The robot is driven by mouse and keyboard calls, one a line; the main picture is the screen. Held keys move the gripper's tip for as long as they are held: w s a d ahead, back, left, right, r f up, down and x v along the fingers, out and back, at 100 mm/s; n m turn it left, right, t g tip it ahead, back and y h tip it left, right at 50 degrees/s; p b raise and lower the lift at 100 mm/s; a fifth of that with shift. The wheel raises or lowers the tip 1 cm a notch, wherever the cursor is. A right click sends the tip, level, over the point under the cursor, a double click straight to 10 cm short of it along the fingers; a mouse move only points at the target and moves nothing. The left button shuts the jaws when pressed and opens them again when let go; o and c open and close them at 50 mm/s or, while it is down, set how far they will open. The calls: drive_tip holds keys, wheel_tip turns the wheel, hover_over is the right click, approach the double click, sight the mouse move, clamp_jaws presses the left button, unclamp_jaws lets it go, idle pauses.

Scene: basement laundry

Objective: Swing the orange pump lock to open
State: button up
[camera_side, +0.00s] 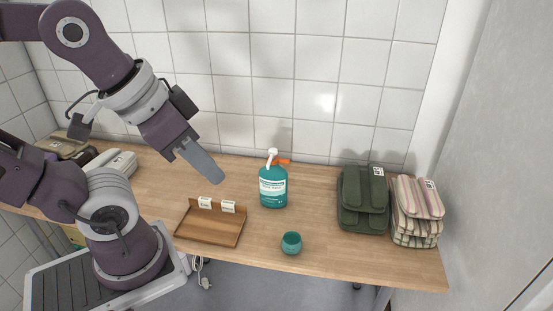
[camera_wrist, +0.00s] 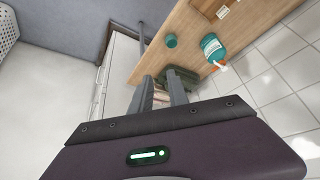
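A teal pump bottle (camera_side: 273,187) with a white pump head (camera_side: 272,153) stands upright on the wooden table near the tiled wall. The orange lock (camera_side: 284,161) is at the pump neck and points right in the side view. The wrist view also shows the bottle (camera_wrist: 212,48) and a small bit of the orange lock (camera_wrist: 217,64) by the white pump head. My gripper (camera_side: 214,178) hangs in the air to the left of the bottle, apart from it. In the wrist view its two fingers (camera_wrist: 155,62) are spread with nothing between them.
A wooden tray (camera_side: 208,232) with two small labels lies left of the bottle. A small teal cup (camera_side: 291,244) stands near the front edge. A pale device (camera_side: 122,163) lies at left.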

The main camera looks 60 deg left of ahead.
sight(278, 160)
drive_tip(key=w+a, duration=0.2)
drive_tip(key=w+a+y, duration=0.1)
drive_tip(key=w, duration=0.1)
drive_tip(key=w+a+f+y, duration=0.1)
drive_tip(key=w+a, duration=0.1)
drive_tip(key=shift+w+a+m, duration=0.15)
drive_tip(key=shift+a+m, duration=0.15)
drive_tip(key=shift+a, duration=0.05)
clamp_jaws()
drive_tip(key=w+a+f+m+t+h, duration=0.1)
drive_tip(key=w+a+f+m, duration=0.6)
drive_tip(key=w+a+f, duration=0.4)
wheel_tip(278, 160, down, 3)
drive_tip(key=shift+w+a+r+t, duration=0.1)
drive_tip(key=shift+w+a+t, duration=0.25)
drive_tip(key=shift+w, duration=0.85)
drive_tip(key=w+a+f, duration=0.3)
drive_tip(key=w+f, duration=0.5)
drive_tip(key=shift+w+a, duration=0.2)
drive_tip(key=shift+w, duration=0.2)
